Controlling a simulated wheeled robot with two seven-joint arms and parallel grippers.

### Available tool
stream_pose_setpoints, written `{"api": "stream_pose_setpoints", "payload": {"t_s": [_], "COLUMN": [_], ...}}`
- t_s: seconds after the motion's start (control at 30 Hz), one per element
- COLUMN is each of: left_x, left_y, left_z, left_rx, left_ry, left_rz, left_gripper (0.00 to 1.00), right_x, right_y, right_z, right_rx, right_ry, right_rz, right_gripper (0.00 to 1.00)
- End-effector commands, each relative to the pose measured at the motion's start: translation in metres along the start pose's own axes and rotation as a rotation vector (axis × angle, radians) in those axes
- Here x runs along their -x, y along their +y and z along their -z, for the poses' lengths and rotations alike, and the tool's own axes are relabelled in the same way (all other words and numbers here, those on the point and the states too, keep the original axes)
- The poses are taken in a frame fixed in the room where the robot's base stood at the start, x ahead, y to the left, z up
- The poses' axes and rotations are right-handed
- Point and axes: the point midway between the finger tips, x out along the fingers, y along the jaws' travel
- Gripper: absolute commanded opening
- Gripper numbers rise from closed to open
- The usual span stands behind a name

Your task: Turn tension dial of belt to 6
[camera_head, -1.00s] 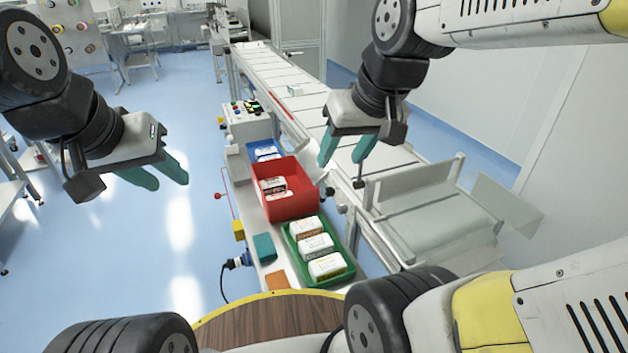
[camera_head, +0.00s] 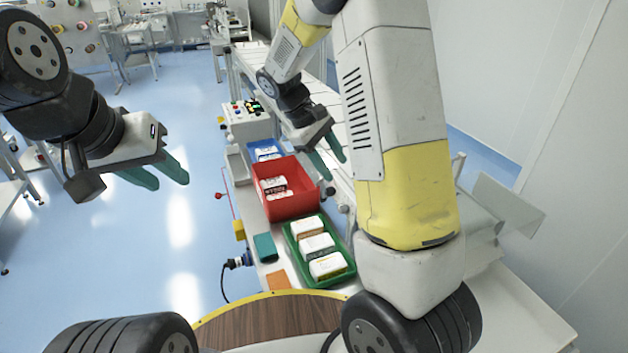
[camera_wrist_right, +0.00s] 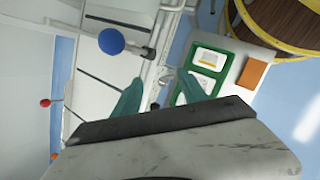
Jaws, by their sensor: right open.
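The conveyor belt (camera_head: 257,61) runs from the back toward the right front, partly behind my right arm. No tension dial with readable numbers can be made out. A dark knob (camera_head: 343,197) shows small at the belt's near side frame, but I cannot tell whether it is the dial. My right gripper (camera_head: 336,168) is open and empty, above the belt's side edge next to the red bin. The right wrist view shows its green fingers (camera_wrist_right: 160,82) apart, over the frame. My left gripper (camera_head: 172,182) is open and empty over the floor at left.
A red bin (camera_head: 310,203), a green tray (camera_head: 349,264) with white packs and a blue bin (camera_head: 251,152) stand beside the belt. A control box (camera_head: 235,122) with coloured buttons stands farther back. The right wrist view shows a blue ball (camera_wrist_right: 111,41) and a red ball (camera_wrist_right: 45,102).

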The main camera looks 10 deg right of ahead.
Motion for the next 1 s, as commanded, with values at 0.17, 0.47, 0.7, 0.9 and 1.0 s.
{"api": "stream_pose_setpoints", "payload": {"t_s": [0.17, 0.47, 0.7, 0.9, 1.0], "left_x": [0.0, 0.0, 0.0, 0.0, 0.0], "left_y": [0.0, 0.0, 0.0, 0.0, 0.0], "left_z": [0.0, 0.0, 0.0, 0.0, 0.0], "left_rx": [0.0, 0.0, 0.0, 0.0, 0.0], "left_ry": [0.0, 0.0, 0.0, 0.0, 0.0], "left_rz": [0.0, 0.0, 0.0, 0.0, 0.0], "left_gripper": [0.36, 0.36, 0.36, 0.36, 0.36], "right_x": [-0.035, -0.087, -0.121, -0.134, -0.132], "right_y": [0.008, 0.007, -0.011, -0.023, -0.027], "right_z": [0.047, 0.121, 0.175, 0.197, 0.199], "right_rx": [0.148, 0.388, 0.558, 0.623, 0.643], "right_ry": [-0.187, -0.492, -0.707, -0.791, -0.817], "right_rz": [-0.135, -0.409, -0.654, -0.766, -0.781], "right_gripper": [0.5, 0.5, 0.5, 0.5, 0.5]}}
